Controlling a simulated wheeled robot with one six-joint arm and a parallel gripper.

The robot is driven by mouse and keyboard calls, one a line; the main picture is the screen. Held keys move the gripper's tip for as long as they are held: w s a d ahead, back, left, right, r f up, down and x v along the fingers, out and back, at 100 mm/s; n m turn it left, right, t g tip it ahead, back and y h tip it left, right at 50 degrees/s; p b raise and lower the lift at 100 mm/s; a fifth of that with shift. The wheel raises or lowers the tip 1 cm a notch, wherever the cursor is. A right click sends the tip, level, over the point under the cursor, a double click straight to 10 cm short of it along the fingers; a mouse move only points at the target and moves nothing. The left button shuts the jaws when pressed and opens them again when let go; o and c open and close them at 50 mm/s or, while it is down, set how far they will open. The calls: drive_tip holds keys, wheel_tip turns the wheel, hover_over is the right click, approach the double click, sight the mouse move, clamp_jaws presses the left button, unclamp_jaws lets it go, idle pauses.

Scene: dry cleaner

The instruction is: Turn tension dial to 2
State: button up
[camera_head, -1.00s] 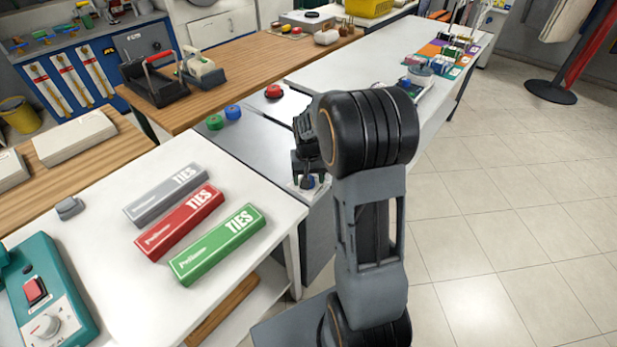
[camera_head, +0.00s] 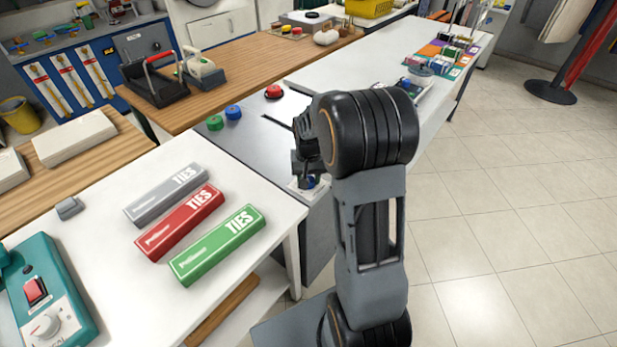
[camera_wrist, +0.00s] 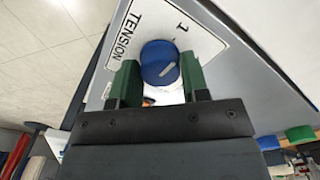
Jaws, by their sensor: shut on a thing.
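The tension dial is a round blue knob (camera_wrist: 158,57) with a pale pointer line, on a white plate (camera_wrist: 205,42) marked "TENSION" and "1". In the wrist view the pointer line slants toward the right and slightly up, and the "1" is above the knob, to its right. No "2" shows; part of the plate is behind my gripper. My gripper (camera_wrist: 159,73) has its two green fingers on either side of the knob, shut on it. In the head view the knob (camera_head: 308,182) is partly hidden below my gripper (camera_head: 305,168), at the grey table's front edge.
Red (camera_head: 273,91), blue (camera_head: 233,112) and green (camera_head: 215,122) buttons are on the grey table behind my gripper. Three tie boxes, grey, red (camera_head: 180,222) and green, lie on the white table at left. A teal device (camera_head: 62,275) stands at far left.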

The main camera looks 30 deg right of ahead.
drive_tip(key=m, duration=0.5)
drive_tip(key=shift+m+p, duration=0.3)
drive_tip(key=m, duration=0.5)
drive_tip(key=shift+m, duration=0.5)
drive_tip(key=o, duration=0.9)
drive_tip(key=shift+o, duration=0.2)
drive_tip(key=shift+r, duration=0.1)
wheel_tip(320, 180, up, 14)
drive_tip(key=p, duration=0.1)
drive_tip(key=shift+f, duration=0.2)
